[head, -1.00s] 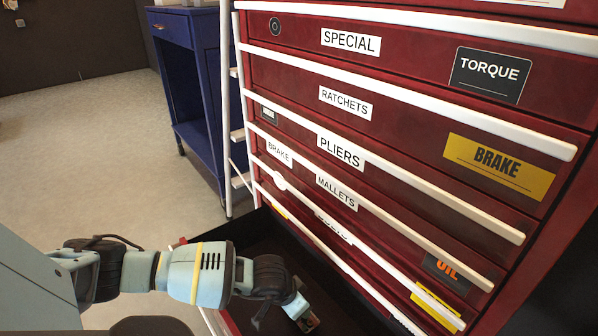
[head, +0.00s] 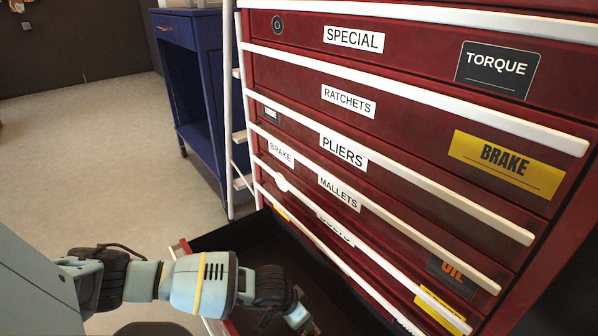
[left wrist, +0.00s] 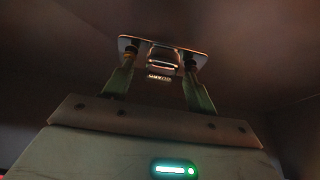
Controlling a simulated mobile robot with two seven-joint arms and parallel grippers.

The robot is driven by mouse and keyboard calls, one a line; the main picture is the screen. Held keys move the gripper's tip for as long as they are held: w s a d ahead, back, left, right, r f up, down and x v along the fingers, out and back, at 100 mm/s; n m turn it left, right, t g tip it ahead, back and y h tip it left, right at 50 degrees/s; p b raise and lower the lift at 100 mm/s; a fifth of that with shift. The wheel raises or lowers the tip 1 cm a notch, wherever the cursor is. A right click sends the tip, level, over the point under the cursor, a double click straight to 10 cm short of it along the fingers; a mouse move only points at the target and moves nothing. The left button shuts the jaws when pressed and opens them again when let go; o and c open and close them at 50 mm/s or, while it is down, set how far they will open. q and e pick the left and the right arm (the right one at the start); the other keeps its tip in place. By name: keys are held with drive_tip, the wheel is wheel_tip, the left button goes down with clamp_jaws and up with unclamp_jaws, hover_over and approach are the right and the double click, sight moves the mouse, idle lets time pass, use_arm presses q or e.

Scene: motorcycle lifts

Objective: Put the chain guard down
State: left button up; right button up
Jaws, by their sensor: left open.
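My left gripper (head: 306,326) reaches down into the open drawer in the head view, near the bottom edge of the picture. In the left wrist view its two fingers (left wrist: 160,68) stand apart, so it is open. A small shiny plate with rounded corners, seemingly the chain guard (left wrist: 162,46), lies at the fingertips and spans the gap between them. Whether the fingers touch it, and whether it rests on the drawer floor, I cannot tell. In the head view the plate cannot be made out clearly. My right gripper is not in view.
The open dark drawer (head: 262,232) sticks out low from a red tool cabinet (head: 420,125) with white handles and labels. Its front and side walls stand around my left gripper. A blue workbench (head: 190,85) stands behind left. The grey floor (head: 85,150) at left is clear.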

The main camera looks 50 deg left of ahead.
use_arm(q)
drive_tip(key=shift+s+r+p, duration=0.1)
drive_tip(key=shift+r+p, duration=0.2)
drive_tip(key=shift+r, duration=0.2)
drive_tip(key=p+v, duration=0.4)
drive_tip(key=v, duration=0.7)
drive_tip(key=shift+p, duration=0.4)
drive_tip(key=shift+r, duration=0.1)
